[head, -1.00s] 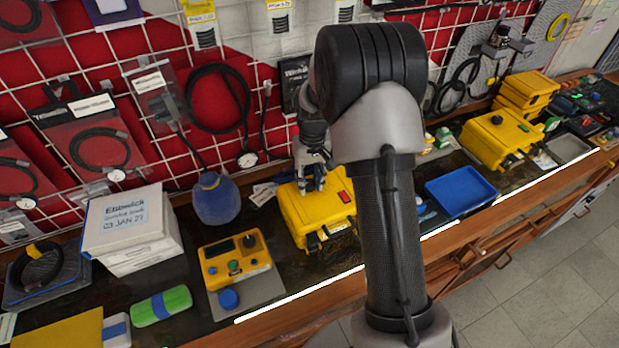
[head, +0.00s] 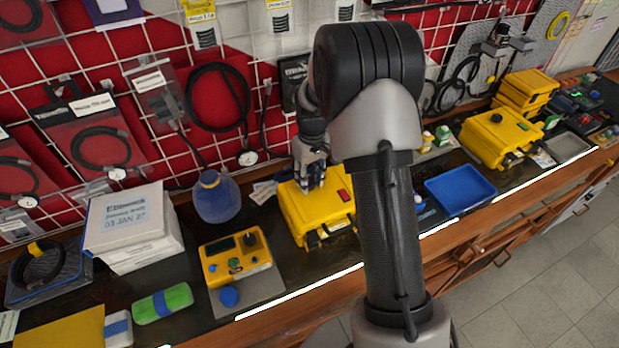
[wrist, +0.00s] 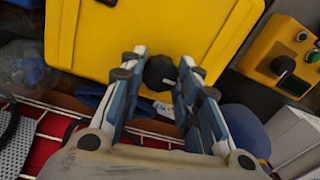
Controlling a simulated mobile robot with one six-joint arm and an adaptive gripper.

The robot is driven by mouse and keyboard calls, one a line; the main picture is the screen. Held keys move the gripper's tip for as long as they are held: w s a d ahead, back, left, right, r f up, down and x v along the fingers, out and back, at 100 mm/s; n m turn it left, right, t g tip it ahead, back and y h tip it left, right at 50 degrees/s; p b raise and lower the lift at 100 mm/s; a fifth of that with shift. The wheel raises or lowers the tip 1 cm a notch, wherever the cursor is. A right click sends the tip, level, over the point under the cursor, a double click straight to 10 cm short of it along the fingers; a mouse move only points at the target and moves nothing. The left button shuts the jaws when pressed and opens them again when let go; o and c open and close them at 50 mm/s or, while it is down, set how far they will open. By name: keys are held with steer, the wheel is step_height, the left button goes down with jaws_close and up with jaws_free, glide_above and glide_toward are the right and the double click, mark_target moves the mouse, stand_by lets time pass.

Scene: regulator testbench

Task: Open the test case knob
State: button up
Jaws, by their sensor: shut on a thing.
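The yellow test case (head: 305,212) lies shut on the bench in the head view, with a red part on its top. It fills the upper middle of the wrist view (wrist: 120,35). A round black knob (wrist: 160,74) sits at the case's edge in the wrist view. My gripper (wrist: 161,66) has its two fingers on either side of the knob and is shut on it. In the head view my gripper (head: 311,180) reaches down to the back of the case top. There the knob is hidden by the fingers, and my arm covers the case's right side.
A yellow control box (head: 236,262) stands left of the case, and a blue bottle (head: 215,197) stands behind to the left. A blue tray (head: 460,190) lies to the right. Another yellow case (head: 500,137) with a black knob is further right. A wall grid rises close behind.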

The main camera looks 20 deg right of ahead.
mark_target(311, 181)
steer(key=o, duration=1.1)
steer(key=r, duration=1.2)
steer(key=shift+d, duration=0.25)
